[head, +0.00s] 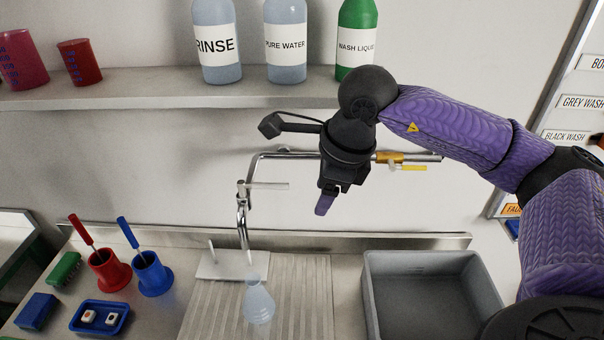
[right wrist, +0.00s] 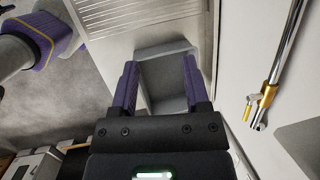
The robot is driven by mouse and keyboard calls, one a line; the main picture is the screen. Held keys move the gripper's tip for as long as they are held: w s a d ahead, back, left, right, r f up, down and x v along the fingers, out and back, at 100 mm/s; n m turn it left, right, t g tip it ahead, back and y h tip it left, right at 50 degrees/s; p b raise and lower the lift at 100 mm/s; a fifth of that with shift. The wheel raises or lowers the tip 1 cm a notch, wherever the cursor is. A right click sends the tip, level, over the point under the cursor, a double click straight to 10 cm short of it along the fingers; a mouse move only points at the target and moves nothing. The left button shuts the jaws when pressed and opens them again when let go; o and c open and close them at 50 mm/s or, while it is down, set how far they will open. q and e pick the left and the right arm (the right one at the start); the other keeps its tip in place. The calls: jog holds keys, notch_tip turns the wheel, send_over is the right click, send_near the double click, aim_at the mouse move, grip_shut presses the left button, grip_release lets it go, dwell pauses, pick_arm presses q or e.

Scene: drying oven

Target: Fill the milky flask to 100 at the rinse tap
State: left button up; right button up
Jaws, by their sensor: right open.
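The milky flask (head: 259,303) is a pale blue-white conical flask standing upright on the ribbed drainboard (head: 205,310), just in front of the bent metal tap (head: 242,215). Its marks and liquid level are too small to read. A metal pipe along the wall carries a brass valve with a yellow handle (head: 412,167); the brass valve also shows in the right wrist view (right wrist: 268,96). My right gripper (head: 323,204) is open and empty, raised in front of the wall pipe, to the right of the flask and above it. Its two fingers stand apart in the right wrist view (right wrist: 160,78).
A grey basin (head: 372,290) stands right of the drainboard. A shelf (head: 180,95) above holds bottles and red beakers. At left are a red cup (head: 108,275), a blue cup (head: 152,278) and a blue tray (head: 78,325). A labelled board hangs at right.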

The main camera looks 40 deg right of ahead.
jog(key=p, duration=0.3)
send_over(265, 185)
notch_tip(265, 185, down, 2)
jog(key=shift+f, duration=0.45)
grip_shut()
jog(key=m, duration=0.1)
jog(key=a+m+p, duration=0.1)
jog(key=m, duration=0.1)
jog(key=shift+s+h, duration=0.4)
jog(key=shift+r+m, duration=0.2)
jog(key=shift+m, duration=0.1)
dwell(5.2)
